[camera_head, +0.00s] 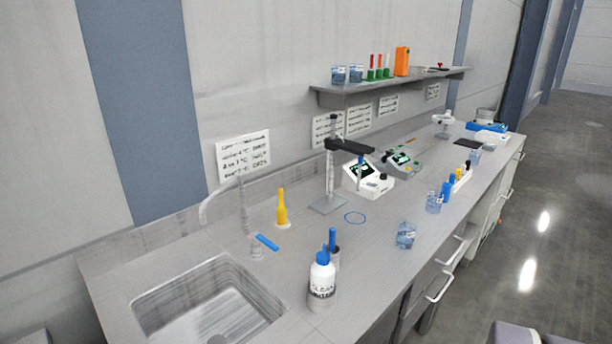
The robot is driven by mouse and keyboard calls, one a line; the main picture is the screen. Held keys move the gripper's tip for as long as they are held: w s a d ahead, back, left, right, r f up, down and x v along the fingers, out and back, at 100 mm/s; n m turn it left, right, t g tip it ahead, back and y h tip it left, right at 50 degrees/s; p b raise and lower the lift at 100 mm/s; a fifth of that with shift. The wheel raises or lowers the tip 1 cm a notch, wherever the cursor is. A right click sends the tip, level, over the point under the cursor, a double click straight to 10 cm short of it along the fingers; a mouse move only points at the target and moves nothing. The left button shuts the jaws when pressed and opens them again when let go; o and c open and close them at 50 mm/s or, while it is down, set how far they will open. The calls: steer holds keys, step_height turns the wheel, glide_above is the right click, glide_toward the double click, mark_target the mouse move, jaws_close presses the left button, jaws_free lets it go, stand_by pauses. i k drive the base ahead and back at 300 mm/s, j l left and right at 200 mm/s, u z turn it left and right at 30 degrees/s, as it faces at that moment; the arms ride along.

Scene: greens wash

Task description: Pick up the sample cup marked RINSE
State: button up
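Several clear cups with bluish contents show, and I cannot read RINSE on any of them. One cup (405,236) stands upright near the front edge of the bench, right of the middle. A second cup (434,203) stands farther along the bench, beside a blue bottle. A smaller cup (475,156) stands farther back. Two more cups, a left one (338,76) and a right one (355,74), stand on the wall shelf (400,85). My gripper is not in view.
A sink (205,300) with a tap is at the lower left. A white bottle (322,284) stands at the front edge. A stand (330,200), a white meter (366,180) and a yellow bottle (282,208) are behind. Bench around the nearest cup is clear. Open floor lies right.

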mark_target(405, 236)
steer(key=i+l+u, duration=0.35)
steer(key=l, duration=0.25)
steer(key=i+l+u, duration=0.15)
steer(key=l, duration=0.15)
steer(key=i+l+u, duration=0.15)
steer(key=l, duration=0.2)
steer(key=i+l+u, duration=0.15)
steer(key=l, duration=0.2)
